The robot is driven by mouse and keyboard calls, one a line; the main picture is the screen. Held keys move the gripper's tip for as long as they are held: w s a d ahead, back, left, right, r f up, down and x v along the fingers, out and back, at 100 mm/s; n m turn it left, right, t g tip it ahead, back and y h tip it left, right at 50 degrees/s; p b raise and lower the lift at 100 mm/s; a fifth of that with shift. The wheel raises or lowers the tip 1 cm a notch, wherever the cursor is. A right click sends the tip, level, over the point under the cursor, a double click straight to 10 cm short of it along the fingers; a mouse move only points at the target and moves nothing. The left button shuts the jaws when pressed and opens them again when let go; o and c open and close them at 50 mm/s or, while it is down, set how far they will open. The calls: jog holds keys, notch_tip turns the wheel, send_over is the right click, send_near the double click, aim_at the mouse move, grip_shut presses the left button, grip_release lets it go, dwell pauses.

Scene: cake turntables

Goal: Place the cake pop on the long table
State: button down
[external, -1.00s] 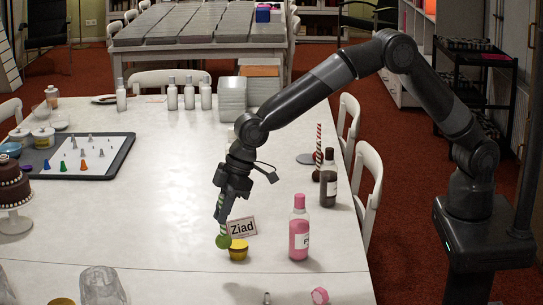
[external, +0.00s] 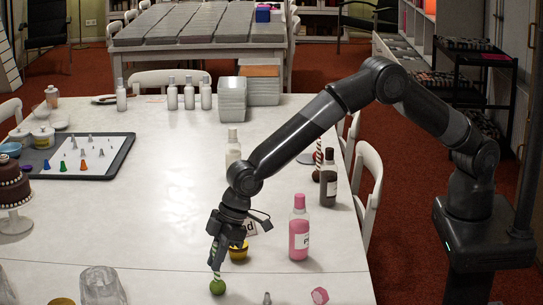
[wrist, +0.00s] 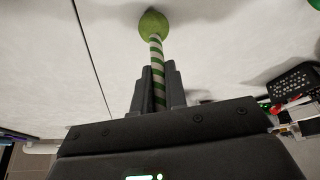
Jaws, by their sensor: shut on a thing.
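The cake pop (external: 217,287) has a green ball and a green-and-white striped stick. My gripper (external: 217,262) is shut on the stick, with the ball hanging below the fingers. In the wrist view my gripper (wrist: 156,95) closes around the striped stick, and the cake pop's green ball (wrist: 153,25) lies beyond the fingertips against the white tabletop. The ball is at or just above the long white table (external: 180,225); I cannot tell whether it touches.
A yellow cup (external: 238,251) and a partly hidden name card (external: 250,228) stand just behind my gripper. A pink bottle (external: 299,228) and a dark bottle (external: 328,178) are to the right. A clear glass (external: 101,287) is at front left. The table's middle left is clear.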

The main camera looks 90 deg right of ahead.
jog(key=shift+f, duration=0.15)
jog(key=c, duration=1.5)
grip_release()
jog(key=shift+o, duration=0.2)
jog(key=s+d+r, duration=0.4)
jog(key=r, duration=0.4)
jog(key=s+d+r+m, duration=0.1)
jog(key=s+d+r, duration=0.3)
jog(key=r, duration=0.3)
jog(key=s+d+r, duration=0.4)
jog(key=r, duration=0.4)
jog(key=s+d+r+m+t+h, duration=0.15)
jog(key=s+d+r, duration=0.25)
jog(key=s+d, duration=0.5)
jog(key=s+d+r+m, duration=0.25)
jog(key=s+d, duration=0.25)
jog(key=s, duration=0.8)
jog(key=s+d+f, duration=0.1)
jog(key=s+d, duration=0.1)
jog(key=s, duration=0.4)
jog(key=s+d+f, duration=0.1)
jog(key=s+d, duration=0.1)
jog(key=s, duration=0.5)
jog(key=shift+f, duration=0.4)
